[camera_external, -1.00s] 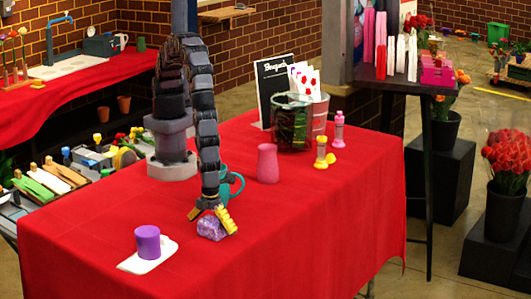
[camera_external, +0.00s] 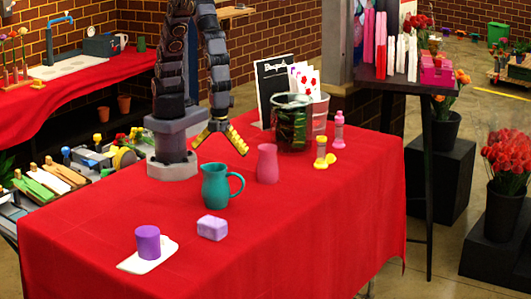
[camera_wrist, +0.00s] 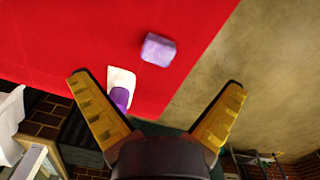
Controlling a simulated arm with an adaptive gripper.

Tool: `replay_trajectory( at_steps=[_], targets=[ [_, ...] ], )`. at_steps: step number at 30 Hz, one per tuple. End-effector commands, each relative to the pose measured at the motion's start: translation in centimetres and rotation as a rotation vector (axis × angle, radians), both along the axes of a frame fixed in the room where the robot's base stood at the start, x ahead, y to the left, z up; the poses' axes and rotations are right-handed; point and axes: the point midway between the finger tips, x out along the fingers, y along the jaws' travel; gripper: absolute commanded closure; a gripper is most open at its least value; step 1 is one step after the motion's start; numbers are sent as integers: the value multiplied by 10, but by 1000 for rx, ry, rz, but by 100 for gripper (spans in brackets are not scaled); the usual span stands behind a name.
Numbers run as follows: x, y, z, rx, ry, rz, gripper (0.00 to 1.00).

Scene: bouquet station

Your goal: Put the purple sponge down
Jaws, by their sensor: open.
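The purple sponge (camera_external: 212,228) lies on the red tablecloth, in front of the teal pitcher and to the right of the purple cup. It also shows in the wrist view (camera_wrist: 158,49), beyond my fingertips and apart from them. My gripper (camera_external: 220,143) is open and empty, raised above the table behind the teal pitcher. Its two yellow fingers (camera_wrist: 158,93) are spread wide in the wrist view with nothing between them.
A teal pitcher (camera_external: 216,186) and a pink vase (camera_external: 267,164) stand mid-table. A purple cup (camera_external: 147,242) stands on a white tray (camera_external: 133,265) at the front left. A dark green container (camera_external: 291,124) and small shakers (camera_external: 320,150) stand further back. The front right tablecloth is clear.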

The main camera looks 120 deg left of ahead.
Motion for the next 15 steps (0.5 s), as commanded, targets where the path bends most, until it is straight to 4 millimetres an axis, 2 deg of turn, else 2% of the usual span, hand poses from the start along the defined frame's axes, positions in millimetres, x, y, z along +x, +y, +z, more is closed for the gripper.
replay_trajectory(
  at_steps=[1,6,8,12,15],
  targets=[
    [-9,23,21,3,2,99,0],
    [-54,87,71,24,28,425,0],
    [-75,107,84,35,37,541,0],
    [-128,146,107,60,61,813,0],
    [-165,165,116,76,74,990,0]
  ],
)
